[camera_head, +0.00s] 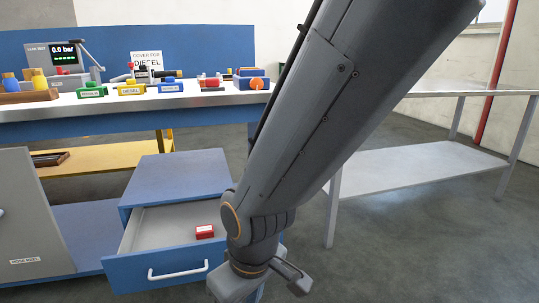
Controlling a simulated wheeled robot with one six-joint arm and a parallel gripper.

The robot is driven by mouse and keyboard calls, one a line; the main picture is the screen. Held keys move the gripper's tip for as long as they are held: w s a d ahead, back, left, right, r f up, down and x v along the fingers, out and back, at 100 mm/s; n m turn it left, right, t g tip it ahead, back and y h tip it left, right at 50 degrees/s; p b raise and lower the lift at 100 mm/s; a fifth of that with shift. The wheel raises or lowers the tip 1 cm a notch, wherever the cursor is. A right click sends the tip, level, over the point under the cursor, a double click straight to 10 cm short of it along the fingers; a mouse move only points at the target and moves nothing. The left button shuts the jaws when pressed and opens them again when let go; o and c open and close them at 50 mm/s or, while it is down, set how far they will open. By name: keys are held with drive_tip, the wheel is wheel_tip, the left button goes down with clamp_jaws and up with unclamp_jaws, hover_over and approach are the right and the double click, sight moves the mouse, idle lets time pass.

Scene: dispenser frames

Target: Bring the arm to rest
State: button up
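My arm (335,110) runs from the top right down to the bottom middle, in front of the bench and drawer unit. Its wrist end (250,262) shows at the bottom edge, just right of an open drawer. Grey parts show there, but the fingers cannot be made out, nor whether they hold anything. The blue drawer (128,272) is pulled out, and a small red box with a white label (204,231) lies in it. My arm hides the drawer's right end.
A workbench (60,113) at the back left holds a leak-test display (64,54) and several labelled coloured blocks. A low grey door or panel (32,225) stands at the left. A metal table (432,167) stands at the right. The floor at the lower right is clear.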

drive_tip(key=s+d+r+m+g+p, duration=0.1)
drive_tip(key=s+d+r+m+g, duration=0.1)
drive_tip(key=s+d+r+m, duration=0.3)
drive_tip(key=d+r+m+p, duration=0.2)
drive_tip(key=d+r+p, duration=0.7)
drive_tip(key=r+p, duration=0.3)
drive_tip(key=d+r+m+h+p, duration=0.1)
drive_tip(key=d+r+m+p, duration=0.1)
drive_tip(key=d+r+p, duration=0.8)
wheel_tip(320, 180, up, 3)
drive_tip(key=p, duration=0.6)
drive_tip(key=shift+s+d+h+p, duration=0.15)
drive_tip(key=shift+s+h+p, duration=0.15)
drive_tip(key=shift+s+p, duration=0.1)
